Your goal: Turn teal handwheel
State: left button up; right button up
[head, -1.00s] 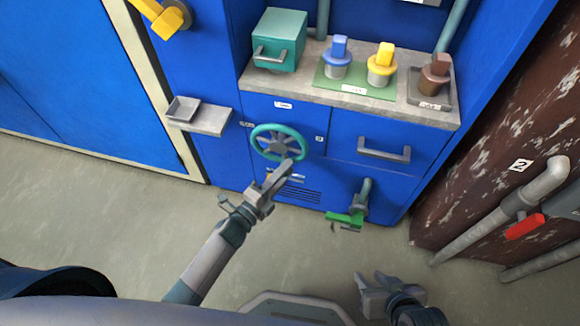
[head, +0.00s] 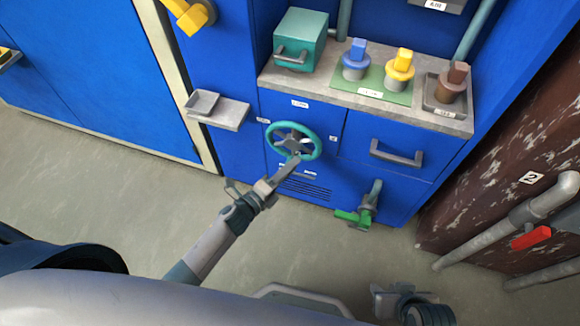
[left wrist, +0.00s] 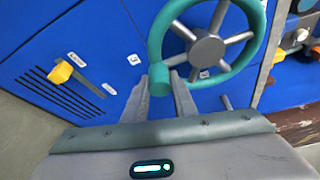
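The teal handwheel (head: 293,141) is on the front of the blue cabinet, with grey spokes and hub. It also fills the upper middle of the left wrist view (left wrist: 256,48). My left gripper (head: 292,162) is at the wheel's lower rim. In the left wrist view its two fingers (left wrist: 160,88) stand on either side of a teal knob (left wrist: 159,82) on the rim and look closed on it. My right gripper (head: 388,290) is low in the head view, away from the wheel, with its fingers apart and empty.
A green-handled valve (head: 354,217) sticks out below and right of the wheel. A grey drawer handle (head: 396,154) is to the right and a small grey shelf (head: 226,114) to the left. Pipes with a red handle (head: 532,238) run along the right wall.

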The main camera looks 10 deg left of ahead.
pick_arm(q)
jog(key=o, duration=0.4)
jog(key=shift+w+d+r, duration=0.1)
jog(key=shift+w, duration=0.05)
jog(key=shift+c, duration=0.2)
jog(key=shift+s+a, duration=0.3)
jog(key=shift+s, duration=0.2)
jog(key=v, duration=1.6)
jog(key=shift+s, duration=0.15)
